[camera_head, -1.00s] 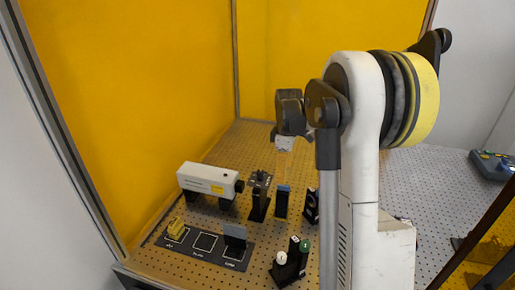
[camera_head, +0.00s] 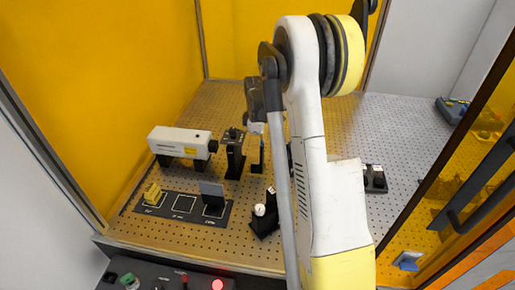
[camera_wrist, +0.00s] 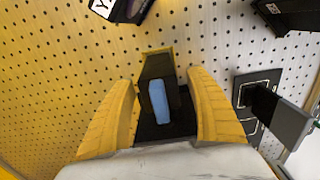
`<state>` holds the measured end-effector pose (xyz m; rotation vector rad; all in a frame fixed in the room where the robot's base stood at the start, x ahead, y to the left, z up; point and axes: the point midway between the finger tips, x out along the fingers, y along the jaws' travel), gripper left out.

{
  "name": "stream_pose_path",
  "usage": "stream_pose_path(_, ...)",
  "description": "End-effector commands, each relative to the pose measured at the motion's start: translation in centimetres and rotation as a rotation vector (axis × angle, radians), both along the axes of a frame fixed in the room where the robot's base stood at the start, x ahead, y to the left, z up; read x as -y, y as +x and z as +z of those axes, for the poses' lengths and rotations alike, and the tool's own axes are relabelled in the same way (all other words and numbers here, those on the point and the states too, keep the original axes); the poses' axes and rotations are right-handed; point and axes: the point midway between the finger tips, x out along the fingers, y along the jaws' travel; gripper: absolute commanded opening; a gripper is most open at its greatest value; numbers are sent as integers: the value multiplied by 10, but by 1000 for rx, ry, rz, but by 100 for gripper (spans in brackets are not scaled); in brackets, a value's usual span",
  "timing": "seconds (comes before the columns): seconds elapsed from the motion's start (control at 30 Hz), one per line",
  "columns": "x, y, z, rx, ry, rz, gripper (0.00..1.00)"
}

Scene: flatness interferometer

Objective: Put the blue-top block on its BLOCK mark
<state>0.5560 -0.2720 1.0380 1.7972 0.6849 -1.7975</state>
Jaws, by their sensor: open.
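The blue-top block (camera_wrist: 160,102) stands in a black holder (camera_wrist: 152,129) on the perforated table, in the middle of the wrist view. My gripper (camera_wrist: 162,79) is open, with one yellow finger on each side of the block. I see gaps between the fingers and the block. The dark mat (camera_head: 133,203) has three white-outlined squares. The middle square (camera_head: 184,204) is empty. Its label is too small to read surely.
A white laser-like box (camera_head: 180,142) and a knobbed black mount (camera_head: 233,150) stand behind. A black holder with white knobs (camera_head: 264,215) is in front.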

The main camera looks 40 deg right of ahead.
Motion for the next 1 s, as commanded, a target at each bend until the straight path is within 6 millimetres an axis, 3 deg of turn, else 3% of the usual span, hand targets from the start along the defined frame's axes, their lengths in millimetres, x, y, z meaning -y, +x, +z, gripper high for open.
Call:
stream_pose_path(0.13,0,0,0,0,0,0,63)
stream_pose_path(0.33,0,0,0,0,0,0,2)
stream_pose_path(0.67,0,0,2,0,0,0,0)
stream_pose_path(1.0,0,0,21,0,0,0,0)
